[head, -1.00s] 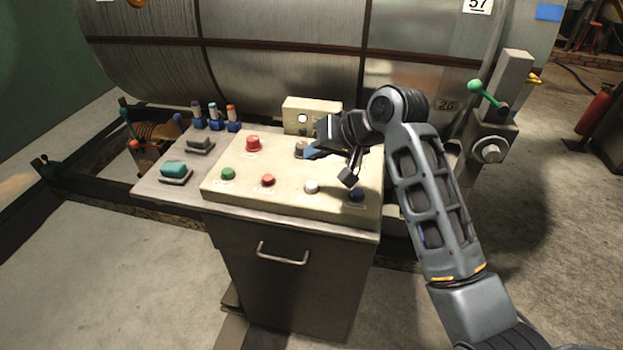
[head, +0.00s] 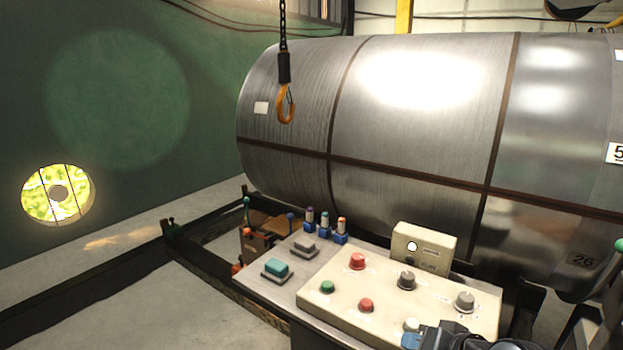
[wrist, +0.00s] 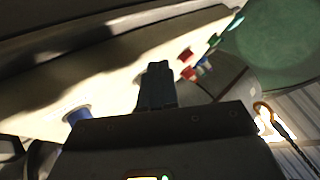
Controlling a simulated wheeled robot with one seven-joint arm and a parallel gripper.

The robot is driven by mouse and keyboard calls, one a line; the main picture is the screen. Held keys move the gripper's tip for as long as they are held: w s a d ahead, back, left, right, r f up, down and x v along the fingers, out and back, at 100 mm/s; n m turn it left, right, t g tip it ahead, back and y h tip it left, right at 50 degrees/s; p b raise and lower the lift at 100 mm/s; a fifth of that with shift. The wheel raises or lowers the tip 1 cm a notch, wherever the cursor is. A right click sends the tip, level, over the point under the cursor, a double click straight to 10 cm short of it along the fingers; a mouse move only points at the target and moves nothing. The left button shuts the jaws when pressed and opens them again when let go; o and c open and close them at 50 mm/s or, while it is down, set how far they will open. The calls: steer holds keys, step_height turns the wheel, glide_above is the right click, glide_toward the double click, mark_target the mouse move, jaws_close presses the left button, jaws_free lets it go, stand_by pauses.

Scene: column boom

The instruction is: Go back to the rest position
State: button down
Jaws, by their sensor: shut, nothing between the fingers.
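My gripper (head: 409,341) shows at the bottom edge of the head view, beside the white button (head: 411,324) of the control panel (head: 385,287). Most of my arm is out of that frame. In the wrist view the dark fingers (wrist: 157,85) are together with nothing between them. I cannot tell the gap between fingertips and panel.
A large metal coil (head: 420,120) stands behind the panel. An orange hook (head: 285,105) hangs on a chain in front of it. Open floor (head: 190,305) lies further left.

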steer(key=s+f+t+h, duration=0.1)
steer(key=s+f+h, duration=0.15)
steer(key=s, duration=0.95)
steer(key=s+f+t+h, duration=0.15)
steer(key=s+f, duration=0.25)
steer(key=s, duration=0.7)
steer(key=s+d+r+n+t, duration=0.1)
steer(key=s+r+n, duration=0.1)
steer(key=s+r, duration=0.4)
steer(key=s+d+r+n+t, duration=0.1)
steer(key=s+r, duration=0.6)
steer(key=s, duration=0.7)
steer(key=shift+r+n+t, duration=0.2)
steer(key=shift+n+t, duration=0.2)
steer(key=shift+t, duration=0.15)
steer(key=c, duration=1.8)
jaws_free()
steer(key=shift+d, duration=0.1)
